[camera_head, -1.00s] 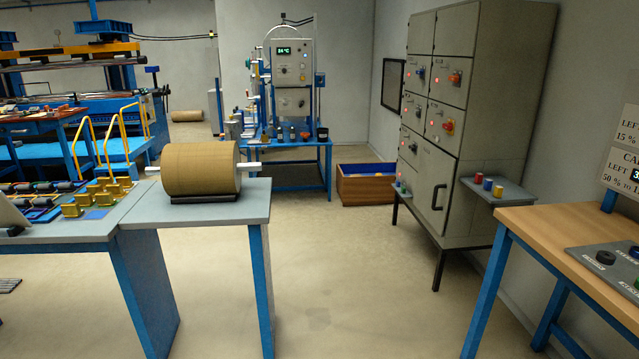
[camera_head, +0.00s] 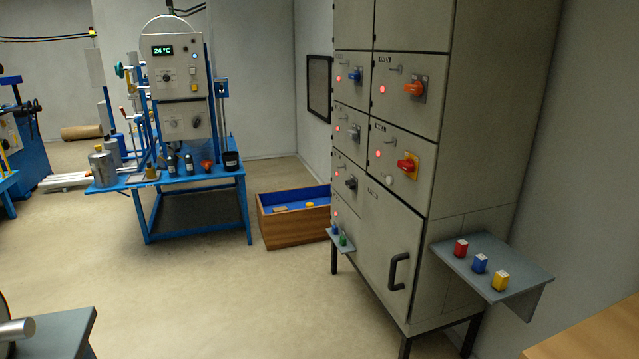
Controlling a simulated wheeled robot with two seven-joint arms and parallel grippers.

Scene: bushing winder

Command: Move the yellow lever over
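A grey cabinet (camera_head: 391,232) stands right of centre with several rotary switch handles on its doors. One red handle (camera_head: 407,166) sits on a yellow plate on the right column of doors. An orange handle (camera_head: 413,89) is above it, and a blue handle (camera_head: 354,75) is to its left. A small yellow part (camera_head: 119,70) shows at the upper left of the blue test machine (camera_head: 190,180); I cannot tell whether it is a lever. Neither of my grippers is in view.
A wooden crate (camera_head: 288,228) lies between machine and cabinet. A wooden tabletop (camera_head: 590,335) fills the lower right corner. The floor (camera_head: 240,300) in front is clear.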

